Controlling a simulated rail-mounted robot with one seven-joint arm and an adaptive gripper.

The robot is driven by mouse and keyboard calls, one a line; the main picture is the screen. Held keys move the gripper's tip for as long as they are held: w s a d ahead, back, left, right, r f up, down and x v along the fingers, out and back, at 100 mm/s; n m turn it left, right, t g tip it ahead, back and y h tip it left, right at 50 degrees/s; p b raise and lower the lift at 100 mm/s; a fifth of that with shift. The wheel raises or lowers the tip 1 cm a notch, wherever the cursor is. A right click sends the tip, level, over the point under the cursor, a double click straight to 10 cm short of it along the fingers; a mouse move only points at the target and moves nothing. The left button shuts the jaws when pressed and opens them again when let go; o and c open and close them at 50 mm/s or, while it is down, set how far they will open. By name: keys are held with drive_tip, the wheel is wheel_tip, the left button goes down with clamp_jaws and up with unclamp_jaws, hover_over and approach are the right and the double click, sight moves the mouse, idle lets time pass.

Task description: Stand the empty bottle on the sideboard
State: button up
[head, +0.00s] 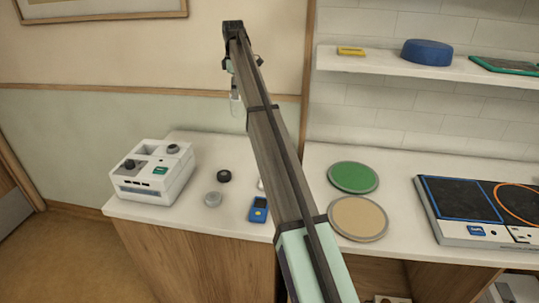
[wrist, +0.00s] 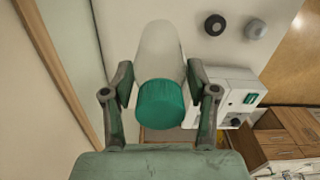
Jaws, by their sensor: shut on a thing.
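My gripper (head: 234,62) is raised high over the back of the left counter, near the wall. In the wrist view my gripper (wrist: 160,98) is shut around a pale bottle (wrist: 158,48) with a teal end (wrist: 161,103) facing the camera. In the head view the bottle (head: 235,97) shows small and clear below the gripper, partly hidden by my arm, and hangs in the air clear of the counter. I cannot tell its contents. The white-topped, wood-fronted sideboard (head: 148,214) stands below.
On the sideboard are a white box-shaped device (head: 150,178), a black round piece (head: 224,176), a grey one (head: 212,199) and a blue meter (head: 258,210). Right are green (head: 353,176) and tan (head: 358,217) discs and a dark-topped panel (head: 480,208). A wall shelf (head: 400,63) holds several items.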

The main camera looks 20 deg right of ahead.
sight(242, 108)
wheel_tip(242, 108, down, 20)
drive_tip(key=d+p, duration=0.1)
drive_tip(key=p, duration=0.4)
drive_tip(key=shift+d, duration=0.25)
drive_tip(key=shift+f, duration=0.15)
drive_tip(key=o, duration=1.1)
wheel_tip(242, 108, up, 12)
drive_tip(key=b, duration=0.2)
drive_tip(key=shift+b, duration=0.4)
